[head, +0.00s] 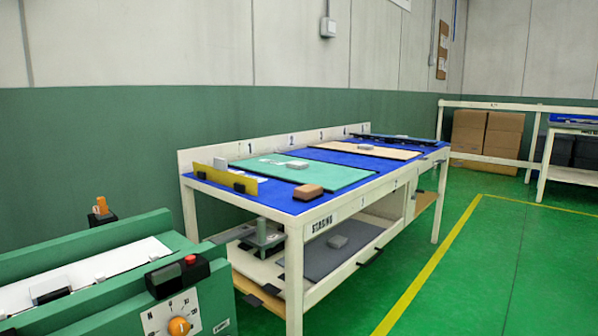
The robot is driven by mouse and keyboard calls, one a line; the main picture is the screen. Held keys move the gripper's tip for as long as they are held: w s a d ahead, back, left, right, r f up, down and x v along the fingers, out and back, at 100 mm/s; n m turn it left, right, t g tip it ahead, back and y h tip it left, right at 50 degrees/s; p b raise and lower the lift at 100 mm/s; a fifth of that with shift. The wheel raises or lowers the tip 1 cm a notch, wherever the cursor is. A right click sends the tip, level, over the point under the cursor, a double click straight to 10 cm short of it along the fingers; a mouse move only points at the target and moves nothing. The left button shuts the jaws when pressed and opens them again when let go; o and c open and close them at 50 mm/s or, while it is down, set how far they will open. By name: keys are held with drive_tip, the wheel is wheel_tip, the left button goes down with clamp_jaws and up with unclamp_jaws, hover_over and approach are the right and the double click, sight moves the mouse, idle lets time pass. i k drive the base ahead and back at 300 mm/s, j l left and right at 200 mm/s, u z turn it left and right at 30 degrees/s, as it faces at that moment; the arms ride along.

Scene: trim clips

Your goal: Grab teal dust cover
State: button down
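A flat teal panel (330,178), which may be the teal dust cover, lies on the blue top of a white-framed workbench (292,230). It is in the near half of the bench top. A small grey block (297,165) and a thin whitish piece lie on or at its far left part. A brown block (308,191) sits at its near edge; I cannot tell whether they touch. My gripper is not in view.
A yellow strip (222,176) with dark clips stands at the bench's left end. A tan panel (372,150) and a dark blue panel lie farther along. A green machine (105,268) with an orange knob fills the lower left. Green floor right of the bench is clear.

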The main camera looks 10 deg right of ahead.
sight(334, 178)
drive_tip(key=i+l+u, duration=0.1)
drive_tip(key=u, duration=0.3)
drive_tip(key=l+u, duration=0.4)
drive_tip(key=i+l+u, duration=0.3)
drive_tip(key=l, duration=0.8)
drive_tip(key=l+u, duration=0.3)
drive_tip(key=l, duration=0.8)
